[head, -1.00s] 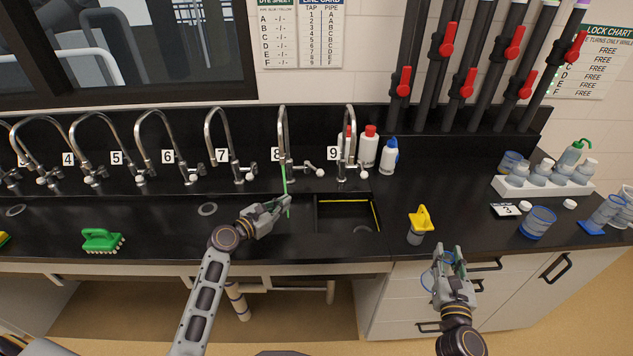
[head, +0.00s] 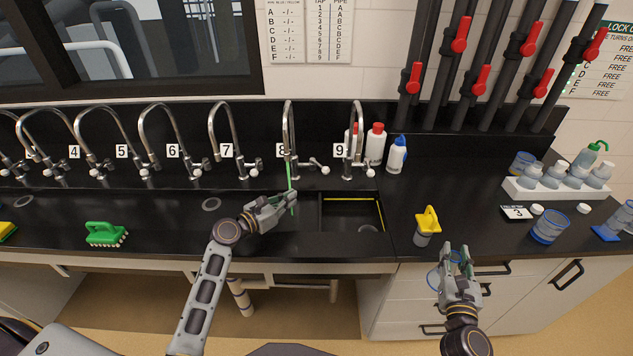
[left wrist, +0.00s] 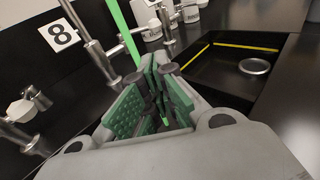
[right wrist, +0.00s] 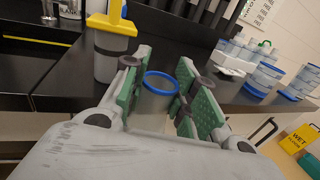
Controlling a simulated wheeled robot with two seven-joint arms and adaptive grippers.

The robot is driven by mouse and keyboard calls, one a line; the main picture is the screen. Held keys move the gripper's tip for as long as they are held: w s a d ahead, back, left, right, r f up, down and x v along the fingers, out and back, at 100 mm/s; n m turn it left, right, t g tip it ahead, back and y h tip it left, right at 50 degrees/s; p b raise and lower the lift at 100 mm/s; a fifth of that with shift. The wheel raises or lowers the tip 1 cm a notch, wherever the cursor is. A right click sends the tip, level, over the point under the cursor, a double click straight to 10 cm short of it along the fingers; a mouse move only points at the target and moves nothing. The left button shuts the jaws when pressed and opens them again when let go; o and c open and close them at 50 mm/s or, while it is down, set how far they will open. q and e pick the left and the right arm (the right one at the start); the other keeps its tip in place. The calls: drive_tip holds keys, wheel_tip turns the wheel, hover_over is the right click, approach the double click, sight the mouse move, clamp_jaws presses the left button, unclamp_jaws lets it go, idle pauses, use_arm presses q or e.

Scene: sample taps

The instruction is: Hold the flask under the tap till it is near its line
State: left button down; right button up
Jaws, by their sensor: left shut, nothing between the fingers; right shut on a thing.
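The flask, a clear vessel with a blue rim (right wrist: 158,102), is between the fingers of my right gripper (head: 456,256), which is shut on it. In the head view the flask (head: 435,279) is partly hidden by the gripper, in front of the counter edge and away from the taps. I cannot make out a line or any liquid in it. Tap 8 (head: 288,128) has a thin green stream (head: 290,174) coming down from its spout. My left gripper (head: 284,204) is shut and empty beside the lower end of this stream, which also shows in the left wrist view (left wrist: 119,32).
A sink basin (head: 352,213) lies right of the stream. A grey container with a yellow top (head: 428,222) stands near the right gripper. A green brush (head: 104,234) lies left. Bottles (head: 375,143) stand behind tap 9 (head: 356,128); a white rack (head: 555,191) is at right.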

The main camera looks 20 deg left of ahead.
use_arm(q)
drive_tip(key=shift+x, duration=4.35)
drive_tip(key=shift+w+d+r, duration=0.1)
drive_tip(key=shift+w+d, duration=0.2)
drive_tip(key=shift+w, duration=0.3)
drive_tip(key=shift+w+d+r, duration=0.1)
drive_tip(key=shift+w+d, duration=0.2)
drive_tip(key=shift+w, duration=0.35)
drive_tip(key=shift+w+d+r, duration=0.1)
drive_tip(key=shift+w+d, duration=0.25)
drive_tip(key=shift+w, duration=0.25)
drive_tip(key=shift+p, duration=0.35)
drive_tip(key=shift+w+d+r+n+y+p, duration=0.2)
drive_tip(key=shift+d+n+y+p, duration=0.35)
drive_tip(key=shift+p, duration=1.1)
drive_tip(key=shift+w+d+f+p, duration=0.15)
drive_tip(key=shift+w+d+p, duration=0.1)
drive_tip(key=shift+p, duration=0.05)
drive_tip(key=shift+s+f, duration=0.1)
